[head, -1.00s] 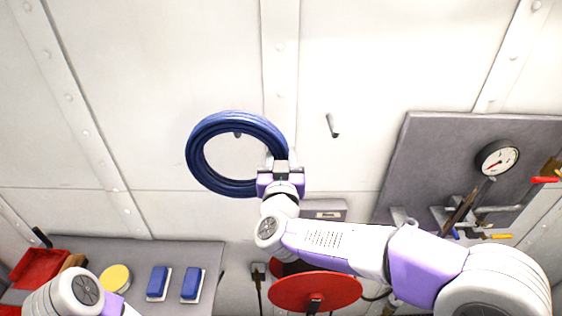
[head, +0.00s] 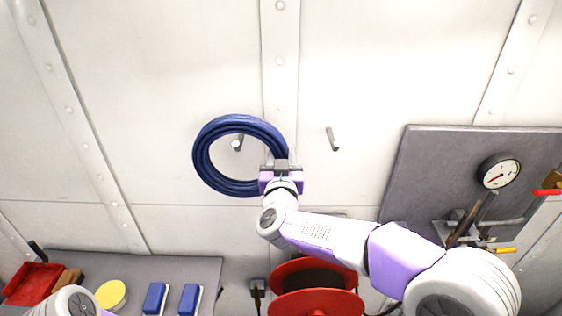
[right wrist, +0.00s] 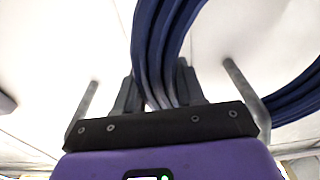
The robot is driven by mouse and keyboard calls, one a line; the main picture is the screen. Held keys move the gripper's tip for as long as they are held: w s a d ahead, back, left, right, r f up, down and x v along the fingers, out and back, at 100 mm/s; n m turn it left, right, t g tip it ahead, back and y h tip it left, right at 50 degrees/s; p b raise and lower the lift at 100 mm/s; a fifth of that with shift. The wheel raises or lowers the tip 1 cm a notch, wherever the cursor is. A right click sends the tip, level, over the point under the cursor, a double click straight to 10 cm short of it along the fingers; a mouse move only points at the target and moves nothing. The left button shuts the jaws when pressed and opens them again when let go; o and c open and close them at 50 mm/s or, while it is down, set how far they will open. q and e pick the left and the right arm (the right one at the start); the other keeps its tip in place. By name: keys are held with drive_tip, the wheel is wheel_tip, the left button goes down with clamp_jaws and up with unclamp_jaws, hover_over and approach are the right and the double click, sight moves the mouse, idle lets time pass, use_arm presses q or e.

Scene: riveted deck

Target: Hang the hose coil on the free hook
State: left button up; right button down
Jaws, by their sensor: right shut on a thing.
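The blue hose coil (head: 205,165) is upright in front of the wall. My right gripper (head: 281,168) is shut on the coil's lower right side; the right wrist view also shows the coil (right wrist: 158,40) between its fingers (right wrist: 160,92). A grey hook (head: 237,143) shows through the coil's opening, close under its upper inner edge. I cannot tell whether the coil touches it. A second hook (head: 332,139) to the right is bare. My left gripper is out of view.
A red hose reel (head: 315,302) stands below my right arm. A grey panel with a gauge (head: 498,171) and valves is on the right. A bench (head: 135,268) at lower left holds a red tray (head: 33,283), a yellow disc (head: 111,295) and blue blocks (head: 156,297). The upper wall is clear.

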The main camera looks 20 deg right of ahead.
drive_tip(key=shift+w+d+f+b, duration=0.1)
drive_tip(key=shift+w+f+b, duration=0.2)
drive_tip(key=shift+f+b, duration=0.25)
drive_tip(key=shift+w+d+f+b, duration=0.1)
drive_tip(key=shift+w+f+b, duration=0.2)
drive_tip(key=shift+f, duration=0.35)
drive_tip(key=c, duration=0.6)
unclamp_jaws()
drive_tip(key=shift+f, duration=0.1)
drive_tip(key=shift+f, duration=0.1)
